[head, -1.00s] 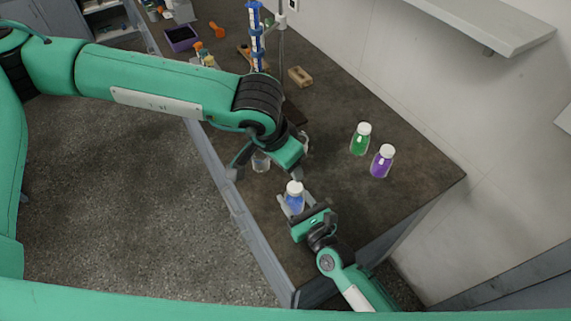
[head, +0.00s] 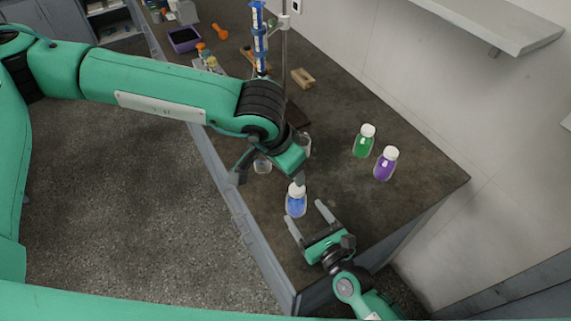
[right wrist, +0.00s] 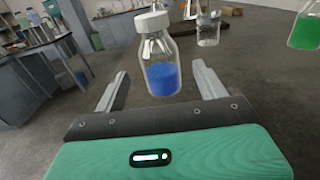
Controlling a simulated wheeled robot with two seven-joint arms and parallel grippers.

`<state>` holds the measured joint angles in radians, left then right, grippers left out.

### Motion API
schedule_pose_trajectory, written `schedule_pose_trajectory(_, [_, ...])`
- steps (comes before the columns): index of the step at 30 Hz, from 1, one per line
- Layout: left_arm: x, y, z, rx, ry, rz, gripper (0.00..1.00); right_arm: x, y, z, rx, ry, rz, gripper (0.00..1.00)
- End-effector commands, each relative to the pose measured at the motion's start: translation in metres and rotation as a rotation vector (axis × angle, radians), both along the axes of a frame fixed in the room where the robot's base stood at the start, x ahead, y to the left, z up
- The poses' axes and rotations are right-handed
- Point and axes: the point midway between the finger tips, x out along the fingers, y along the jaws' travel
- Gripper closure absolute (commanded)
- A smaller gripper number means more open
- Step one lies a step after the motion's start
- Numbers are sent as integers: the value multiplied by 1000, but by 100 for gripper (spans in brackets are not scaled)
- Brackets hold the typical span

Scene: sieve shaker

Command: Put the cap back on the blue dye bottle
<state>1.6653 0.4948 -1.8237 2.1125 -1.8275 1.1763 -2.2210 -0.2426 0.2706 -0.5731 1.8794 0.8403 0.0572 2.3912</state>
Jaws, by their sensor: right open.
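The blue dye bottle (head: 296,206) stands upright near the bench's front edge, with a white cap (head: 297,189) on its neck. The bottle (right wrist: 163,76) and cap (right wrist: 152,21) also show in the right wrist view; the cap looks seated, but its tightness cannot be told. My right gripper (head: 308,218) is open and empty, low beside the bottle, its fingers pointing toward it and clear of it. My left gripper (head: 270,178) hangs above and behind the bottle, its fingers apart; one fingertip overlaps the cap's top edge in the head view, and contact cannot be told.
A green bottle (head: 364,142) and a purple bottle (head: 386,164), both white-capped, stand to the right. A wooden block (head: 302,78) and a blue column on a stand (head: 260,40) are farther back. Bench right of the blue bottle is clear.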

Motion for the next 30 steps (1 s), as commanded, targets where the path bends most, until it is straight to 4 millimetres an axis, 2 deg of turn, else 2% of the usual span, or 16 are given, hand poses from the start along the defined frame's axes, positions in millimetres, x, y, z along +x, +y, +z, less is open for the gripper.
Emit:
schedule_pose_trajectory(1, [0, 0, -7, 0, 0, 0, 40, -11, -7, -5, -3, 1, 1, 28])
schedule_pose_trajectory(6, [0, 0, -16, 0, 0, 0, 40, -40, -26, -4, -2, 1, 1, 28])
schedule_pose_trajectory(12, [0, 0, -23, 0, 0, 0, 40, -62, -41, -2, -1, -1, 0, 28])
schedule_pose_trajectory(18, [0, 0, -25, 0, 0, 0, 40, -69, -45, 0, -1, -1, 0, 28])
schedule_pose_trajectory(30, [0, 0, -24, 0, 0, 0, 40, -69, -45, 0, 0, -1, 0, 28])
